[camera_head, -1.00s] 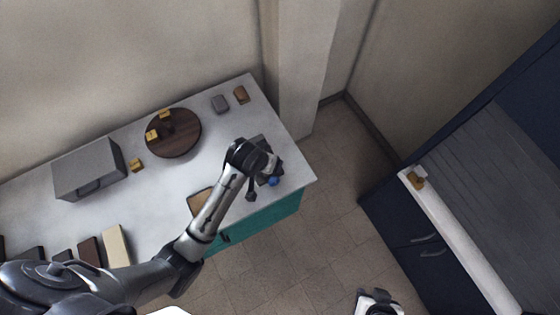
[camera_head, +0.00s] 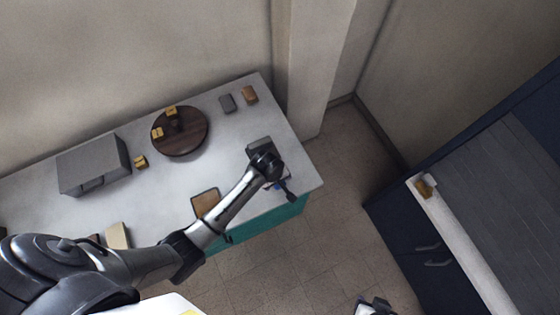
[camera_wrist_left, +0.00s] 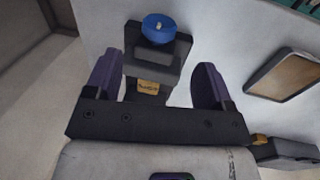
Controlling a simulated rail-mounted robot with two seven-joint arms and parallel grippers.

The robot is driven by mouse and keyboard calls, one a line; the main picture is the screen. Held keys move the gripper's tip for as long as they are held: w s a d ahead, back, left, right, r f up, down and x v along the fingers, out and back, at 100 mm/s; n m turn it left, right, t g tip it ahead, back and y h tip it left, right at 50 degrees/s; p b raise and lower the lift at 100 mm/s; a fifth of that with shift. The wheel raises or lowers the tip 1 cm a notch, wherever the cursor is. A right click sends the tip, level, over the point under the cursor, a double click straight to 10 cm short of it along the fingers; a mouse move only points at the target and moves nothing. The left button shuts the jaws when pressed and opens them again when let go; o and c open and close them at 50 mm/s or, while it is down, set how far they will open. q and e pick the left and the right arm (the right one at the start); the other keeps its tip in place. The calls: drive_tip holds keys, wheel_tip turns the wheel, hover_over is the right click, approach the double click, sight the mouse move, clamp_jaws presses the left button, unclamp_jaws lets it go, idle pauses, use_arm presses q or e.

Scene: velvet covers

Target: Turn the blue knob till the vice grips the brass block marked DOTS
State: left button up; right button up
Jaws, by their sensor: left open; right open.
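The dark vice (camera_wrist_left: 158,65) stands at the right end of the table, with its blue knob (camera_wrist_left: 158,27) on top in the left wrist view. A small brass block (camera_wrist_left: 148,87) shows at the vice's near side; its marking is too small to read, and I cannot tell whether the jaws touch it. My left gripper (camera_wrist_left: 157,62) is open, its two purple fingers apart on either side of the vice in that view, holding nothing. In the head view my left wrist covers part of the vice (camera_head: 258,145). My right gripper (camera_head: 376,306) is open at the bottom edge, partly cut off.
A round wooden stand (camera_head: 190,143) carries brass blocks, and another brass block (camera_head: 140,162) lies beside a grey box (camera_head: 92,165). A navy cabinet (camera_head: 400,225) stands at right across open floor.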

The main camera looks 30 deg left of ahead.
use_arm(q)
drive_tip(key=f, duration=0.6)
drive_tip(key=w+f+b, duration=0.1)
drive_tip(key=f, duration=0.2)
drive_tip(key=shift+w+d, duration=0.1)
drive_tip(key=shift+d, duration=0.3)
drive_tip(key=shift+c, duration=0.4)
